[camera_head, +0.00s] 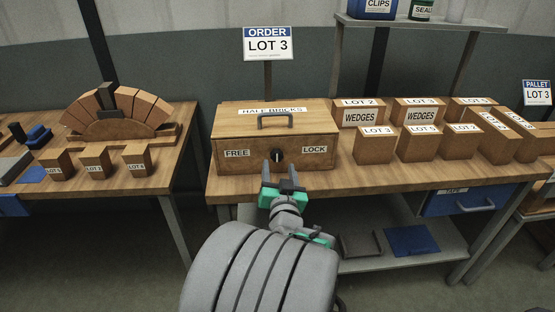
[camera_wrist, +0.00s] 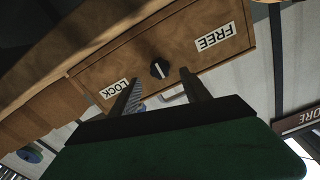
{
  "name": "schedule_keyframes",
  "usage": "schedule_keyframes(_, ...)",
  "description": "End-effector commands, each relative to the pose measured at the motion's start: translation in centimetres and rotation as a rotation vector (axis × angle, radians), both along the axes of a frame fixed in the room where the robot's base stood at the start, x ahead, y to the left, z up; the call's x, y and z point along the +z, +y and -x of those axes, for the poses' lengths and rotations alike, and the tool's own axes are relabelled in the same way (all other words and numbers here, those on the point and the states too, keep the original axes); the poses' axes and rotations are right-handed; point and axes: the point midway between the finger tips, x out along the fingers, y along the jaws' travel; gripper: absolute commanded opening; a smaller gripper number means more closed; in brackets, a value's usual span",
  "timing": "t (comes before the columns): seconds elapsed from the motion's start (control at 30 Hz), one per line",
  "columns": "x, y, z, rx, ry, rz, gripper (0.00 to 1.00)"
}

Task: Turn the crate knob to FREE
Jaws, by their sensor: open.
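The wooden crate (camera_head: 232,125), labelled HALF BRICKS, stands on the workbench with a grey handle on its lid. Its dark round knob (camera_head: 277,155) sits on the front face between the FREE label (camera_head: 237,153) at left and the LOCK label (camera_head: 314,149) at right. In the wrist view the knob (camera_wrist: 159,69) shows a white line that points to neither label clearly. That view is upside down, with FREE (camera_wrist: 215,37) at right and LOCK (camera_wrist: 114,89) at left. My gripper (camera_head: 279,172) is open and empty, its fingers on either side of the knob in view, apparently short of it.
Several lot-labelled wooden blocks (camera_head: 421,144) stand right of the crate on the workbench (camera_head: 350,182). A left bench holds a brick arch (camera_head: 120,112) and small blocks (camera_head: 94,158). An ORDER LOT 3 sign (camera_head: 268,44) stands behind the crate. A blue drawer (camera_head: 460,201) hangs below right.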

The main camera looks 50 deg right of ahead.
Motion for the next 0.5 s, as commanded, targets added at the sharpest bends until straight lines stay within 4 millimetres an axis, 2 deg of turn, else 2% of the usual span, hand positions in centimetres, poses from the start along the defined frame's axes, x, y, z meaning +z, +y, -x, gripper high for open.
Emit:
schedule_keyframes(0.23, 0.1, -3.0, -2.7, 0.003, 0.002, -0.003, 0.55)
schedule_keyframes(0.5, 0.0, -3.8, -3.4, 0.001, 0.002, -0.001, 0.55)
